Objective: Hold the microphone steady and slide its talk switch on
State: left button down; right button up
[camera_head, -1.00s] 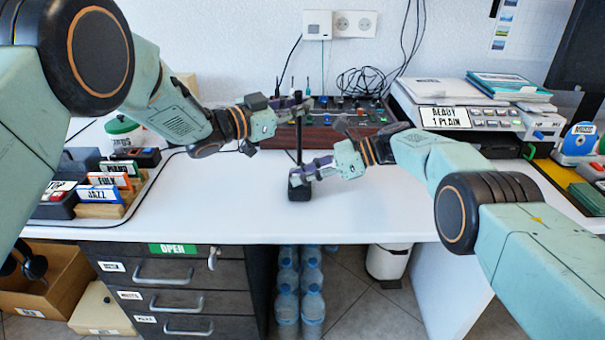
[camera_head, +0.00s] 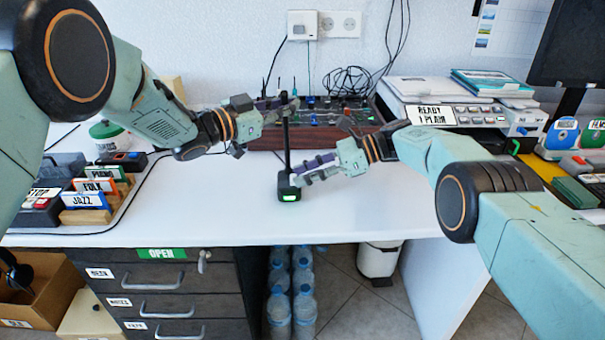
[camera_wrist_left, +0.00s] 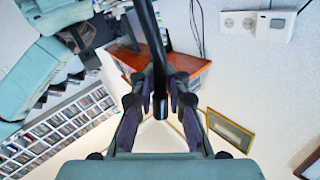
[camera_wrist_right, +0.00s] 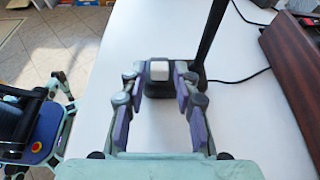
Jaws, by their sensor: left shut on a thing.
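The black microphone stands upright on the white desk, with a thin stem (camera_head: 287,140) and a block base (camera_head: 283,184). A green light (camera_head: 288,197) glows on the base's front. My left gripper (camera_head: 287,104) is shut on the stem near its top; the left wrist view shows the stem (camera_wrist_left: 158,75) between its fingers. My right gripper (camera_head: 299,176) is low beside the base. In the right wrist view its fingers (camera_wrist_right: 160,92) are apart, with the white talk switch (camera_wrist_right: 159,69) on the base ahead between them. Contact with the switch cannot be told.
A mixer with a wooden front (camera_head: 265,139) stands behind the microphone. A printer (camera_head: 478,114) is at the back right. Labelled disc dividers (camera_head: 90,201) stand at the left. Drawers (camera_head: 160,285) and bottles (camera_head: 290,290) are below. The desk's front middle is clear.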

pick_arm(q)
jog(key=shift+s+f, duration=0.1)
jog(key=shift+f, duration=0.15)
pick_arm(e)
jog(key=v, duration=0.6)
jog(key=shift+d+r, duration=0.15)
jog(key=shift+d, duration=0.15)
pick_arm(q)
jog(key=c, duration=1.3)
grip_release()
jog(key=shift+c, duration=0.2)
jog(key=shift+o, duration=0.6)
jog(key=shift+r, duration=0.15)
